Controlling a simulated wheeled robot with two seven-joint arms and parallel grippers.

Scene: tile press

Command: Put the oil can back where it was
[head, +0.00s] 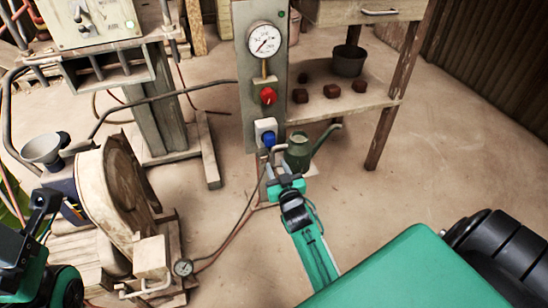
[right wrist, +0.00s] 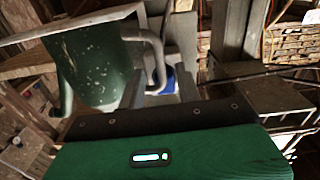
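The green oil can (head: 298,152) stands roughly upright beside the foot of the grey gauge panel, with its spout rising to the right. In the right wrist view the can (right wrist: 98,65) fills the upper left, and its grey curved handle (right wrist: 155,48) reaches between the finger area. My right gripper (head: 285,178) is at the handle side of the can. Its fingers look apart, with the blue knob showing through the gap; contact with the handle is unclear. My left gripper (head: 45,205) is at the left edge, far from the can; its fingertips are unclear.
The gauge panel (head: 249,85) carries a dial, a red knob (head: 268,96) and a blue knob (head: 269,139). The wooden shelf (head: 385,100) at its right holds a dark pot (head: 348,61) and several brown pieces. A press wheel (head: 125,190) stands at left. Floor at right is clear.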

